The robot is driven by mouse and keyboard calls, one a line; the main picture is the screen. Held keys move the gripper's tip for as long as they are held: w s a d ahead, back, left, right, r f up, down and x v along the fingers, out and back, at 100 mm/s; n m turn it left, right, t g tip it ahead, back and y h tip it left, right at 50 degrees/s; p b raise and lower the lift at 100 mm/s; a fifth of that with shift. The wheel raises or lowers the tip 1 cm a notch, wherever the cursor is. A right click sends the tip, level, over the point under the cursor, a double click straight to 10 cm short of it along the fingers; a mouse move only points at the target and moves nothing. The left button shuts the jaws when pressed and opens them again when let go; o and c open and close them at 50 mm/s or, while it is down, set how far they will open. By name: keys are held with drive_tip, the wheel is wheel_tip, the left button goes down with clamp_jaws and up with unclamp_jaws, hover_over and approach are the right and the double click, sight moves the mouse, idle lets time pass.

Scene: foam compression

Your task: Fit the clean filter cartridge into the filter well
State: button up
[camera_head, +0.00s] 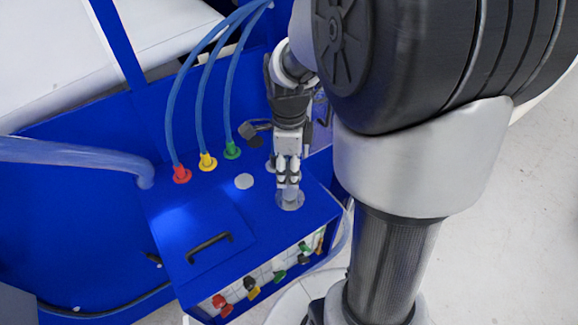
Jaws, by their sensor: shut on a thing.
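My gripper (288,184) points down over the top of the blue machine (320,211), near its right front part. Its fingers are shut on a small pale thing, taken to be the clean filter cartridge, mostly hidden by the fingers. Right below the fingertips is a round grey ring (290,205) on the blue top, which looks like the filter well. The fingertips overlap the ring's far part in this view. I cannot tell how far the cartridge is above or inside the well.
A pale round disc (244,181) lies on the top, left of my gripper. Red (181,175), yellow (207,162) and green (232,151) hose fittings stand behind it. A black handle (209,246) is at the front left. A dark clamp-like part (256,129) is behind my gripper.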

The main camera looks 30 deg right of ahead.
sight(289, 190)
drive_tip(key=shift+f, duration=0.2)
drive_tip(key=shift+f+b, duration=3.5)
drive_tip(key=shift+f, duration=1)
drive_tip(key=o, duration=1.6)
drive_tip(key=shift+c, duration=0.2)
drive_tip(key=shift+r, duration=0.1)
wheel_tip(289, 190, up, 12)
drive_tip(key=shift+f, duration=0.1)
drive_tip(key=s+a+f+n+t+b, duration=0.2)
drive_tip(key=s+a+f+n+b, duration=0.1)
drive_tip(key=n, duration=0.9)
drive_tip(key=s+a+f+n+t+b, duration=0.2)
drive_tip(key=s+a+f+n+b, duration=0.2)
drive_tip(key=s+n, duration=0.6)
drive_tip(key=a+n+b, duration=0.2)
drive_tip(key=a+n, duration=0.1)
drive_tip(key=shift+s+a+t, duration=0.25)
drive_tip(key=shift+s+t, duration=0.05)
